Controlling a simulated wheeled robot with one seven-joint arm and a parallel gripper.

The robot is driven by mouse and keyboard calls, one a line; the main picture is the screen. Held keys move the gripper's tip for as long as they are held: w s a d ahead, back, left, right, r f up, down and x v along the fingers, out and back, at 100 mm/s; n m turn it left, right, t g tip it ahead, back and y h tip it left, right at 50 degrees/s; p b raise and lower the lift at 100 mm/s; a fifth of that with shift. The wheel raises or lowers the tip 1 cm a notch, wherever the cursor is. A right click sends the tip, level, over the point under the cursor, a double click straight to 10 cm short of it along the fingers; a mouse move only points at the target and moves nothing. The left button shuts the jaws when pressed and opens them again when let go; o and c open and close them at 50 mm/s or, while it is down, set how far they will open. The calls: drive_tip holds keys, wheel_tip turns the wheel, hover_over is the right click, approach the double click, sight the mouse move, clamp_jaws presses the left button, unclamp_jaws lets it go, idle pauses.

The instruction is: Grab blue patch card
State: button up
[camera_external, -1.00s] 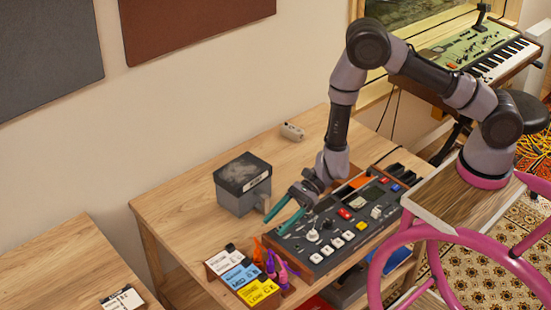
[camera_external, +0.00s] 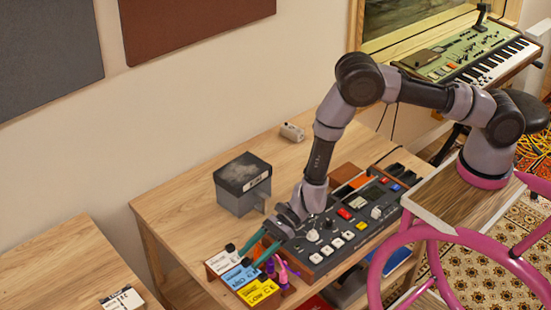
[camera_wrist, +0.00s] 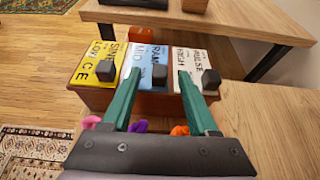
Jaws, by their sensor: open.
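The blue patch card (camera_external: 236,277) stands in the middle of a row of three in a small wooden rack, between a white card (camera_external: 218,261) and a yellow card (camera_external: 260,293). It has a black knob on its face. My gripper (camera_external: 249,259) is open above the rack, its teal fingers pointing down at the cards. In the wrist view, the fingertips (camera_wrist: 158,76) lie either side of the blue card's knob, with the blue card (camera_wrist: 140,58) mostly visible between them. I cannot tell whether the fingers touch anything.
Orange, purple and pink plugs (camera_external: 280,272) stand beside the rack. A mixer-like console (camera_external: 335,225) sits just right of it, and a grey box (camera_external: 243,185) behind. The table's left side (camera_external: 180,210) is clear.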

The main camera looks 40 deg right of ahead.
drive_tip(key=shift+a, duration=0.1)
drive_tip(key=shift+c, duration=0.3)
clamp_jaws()
